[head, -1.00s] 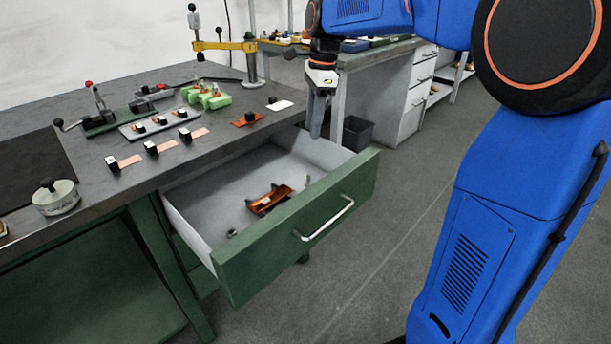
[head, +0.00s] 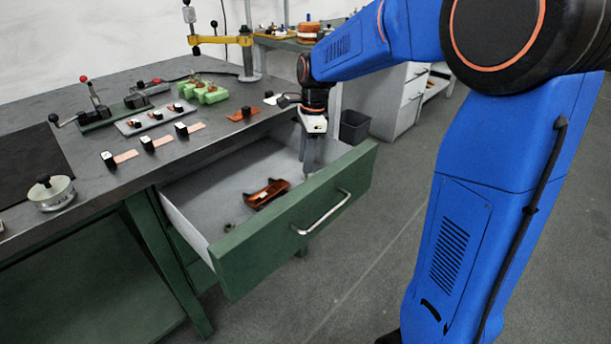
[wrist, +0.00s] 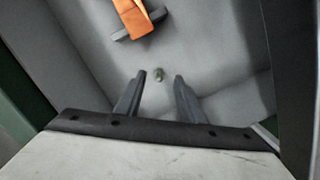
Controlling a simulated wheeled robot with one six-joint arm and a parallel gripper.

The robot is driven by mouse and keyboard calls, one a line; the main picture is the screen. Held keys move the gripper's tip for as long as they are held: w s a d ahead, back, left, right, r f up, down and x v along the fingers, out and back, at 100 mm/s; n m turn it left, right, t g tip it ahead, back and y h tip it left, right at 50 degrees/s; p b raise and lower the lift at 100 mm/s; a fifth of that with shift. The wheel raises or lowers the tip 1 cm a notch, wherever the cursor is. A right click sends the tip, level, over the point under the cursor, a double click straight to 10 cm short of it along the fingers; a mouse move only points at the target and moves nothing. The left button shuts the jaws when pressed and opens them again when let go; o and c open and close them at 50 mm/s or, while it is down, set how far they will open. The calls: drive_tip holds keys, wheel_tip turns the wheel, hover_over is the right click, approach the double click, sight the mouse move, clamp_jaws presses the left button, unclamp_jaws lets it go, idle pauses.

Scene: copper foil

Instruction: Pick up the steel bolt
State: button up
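The steel bolt seems to be the small metallic piece (wrist: 159,74) on the grey drawer floor in the wrist view. It is too small there to make out its shape. My gripper (wrist: 160,78) is open and empty, with one dark finger on each side of the bolt in the picture. In the head view my gripper (head: 309,170) points down into the far right part of the open drawer. The bolt cannot be made out there, behind or beside the fingers. I cannot tell how high the fingertips are above the floor.
The drawer (head: 215,178) has a green front (head: 290,232) and pale walls close around my gripper. An orange-brown part (head: 266,193) with dark bars lies left of my gripper. A small grey piece (head: 229,227) lies near the front. The bench top (head: 90,195) holds several fixtures.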

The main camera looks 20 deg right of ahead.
drive_tip(key=shift+f, duration=1.95)
clamp_jaws()
drive_tip(key=shift+r, duration=0.15)
